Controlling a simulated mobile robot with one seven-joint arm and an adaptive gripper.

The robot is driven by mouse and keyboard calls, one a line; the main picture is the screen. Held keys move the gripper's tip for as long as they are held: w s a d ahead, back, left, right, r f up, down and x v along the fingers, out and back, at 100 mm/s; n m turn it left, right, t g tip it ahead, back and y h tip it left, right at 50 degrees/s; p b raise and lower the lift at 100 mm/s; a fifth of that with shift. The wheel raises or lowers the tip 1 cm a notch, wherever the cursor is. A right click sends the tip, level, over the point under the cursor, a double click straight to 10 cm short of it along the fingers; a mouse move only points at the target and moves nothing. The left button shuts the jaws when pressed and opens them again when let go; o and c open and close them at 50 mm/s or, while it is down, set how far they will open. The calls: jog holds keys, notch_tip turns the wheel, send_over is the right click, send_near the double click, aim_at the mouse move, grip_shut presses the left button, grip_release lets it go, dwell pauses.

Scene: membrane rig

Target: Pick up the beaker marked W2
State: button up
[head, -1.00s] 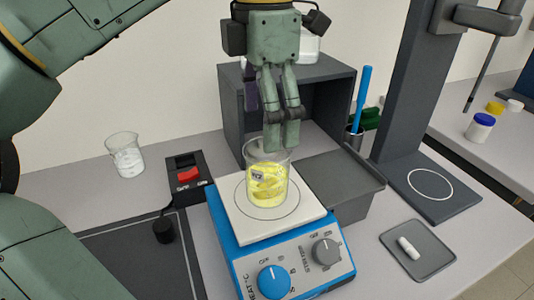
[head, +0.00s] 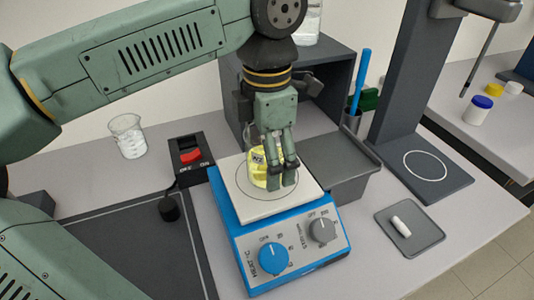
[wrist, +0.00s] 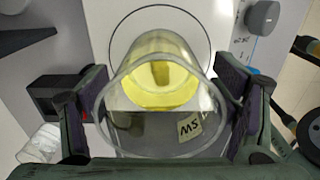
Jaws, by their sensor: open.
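The beaker marked W2 (head: 257,170) is clear glass with yellow liquid. It stands upright on the white top of the hotplate (head: 243,196), inside the printed ring. In the wrist view the beaker (wrist: 160,90) shows its label, upside down, with its rim close to the camera. My gripper (head: 280,182) is lowered at the beaker and covers its right side in the head view. In the wrist view the open fingers (wrist: 160,108) stand on either side of the beaker; the left finger is close to the glass, and contact cannot be told.
The blue hotplate has two knobs. Another glass beaker (head: 127,136) and a black box with a red switch (head: 190,151) stand to the left. A grey shelf box (head: 330,95), a grey bin (head: 345,175) and a stand column (head: 400,80) are behind and right.

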jog(key=shift+c, duration=0.6)
jog(key=c, duration=1.3)
